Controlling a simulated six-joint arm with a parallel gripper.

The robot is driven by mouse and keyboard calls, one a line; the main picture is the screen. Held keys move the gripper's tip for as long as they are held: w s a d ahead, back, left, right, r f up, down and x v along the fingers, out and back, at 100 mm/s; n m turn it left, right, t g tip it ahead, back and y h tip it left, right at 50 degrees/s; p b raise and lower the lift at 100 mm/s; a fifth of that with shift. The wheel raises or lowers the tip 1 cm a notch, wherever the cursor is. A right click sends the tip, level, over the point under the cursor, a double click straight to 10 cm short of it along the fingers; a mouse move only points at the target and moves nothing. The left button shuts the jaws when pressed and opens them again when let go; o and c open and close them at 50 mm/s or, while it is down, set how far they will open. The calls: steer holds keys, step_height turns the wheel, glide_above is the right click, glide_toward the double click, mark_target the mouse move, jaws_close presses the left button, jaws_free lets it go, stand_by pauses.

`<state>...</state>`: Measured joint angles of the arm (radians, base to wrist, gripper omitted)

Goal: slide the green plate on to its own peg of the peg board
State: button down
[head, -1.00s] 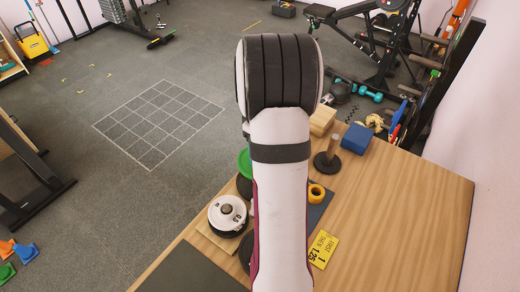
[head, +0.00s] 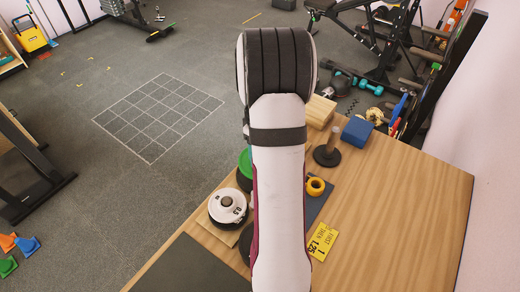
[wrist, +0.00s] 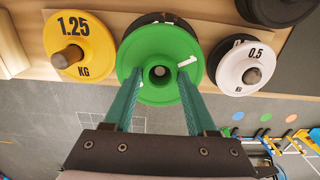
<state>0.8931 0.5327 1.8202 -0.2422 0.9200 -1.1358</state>
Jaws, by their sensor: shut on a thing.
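In the wrist view the green plate (wrist: 145,50) is between the two teal fingers of my gripper (wrist: 160,74), which is shut on it. Its centre hole faces the camera, and a grey round end shows inside; I cannot tell how far the plate is down a peg. A black plate (wrist: 139,20) lies behind it. In the head view only the left edge of the green plate (head: 244,160) shows beside my arm, above a dark plate (head: 243,183). My arm hides the gripper there.
The yellow 1.25 KG plate (wrist: 88,40) and the white 0.5 plate (wrist: 235,55) flank the green plate, each around a peg. A black post on a round base (head: 328,157), a yellow ring (head: 316,181), a blue block (head: 357,131) and a yellow card (head: 323,242) are on the table.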

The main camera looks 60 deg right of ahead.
steer(key=shift+f, duration=0.15)
stand_by(0.5)
steer(key=shift+f, duration=1.25)
steer(key=shift+c, duration=0.6)
jaws_free()
step_height(320, 180, up, 16)
steer(key=shift+f, duration=0.1)
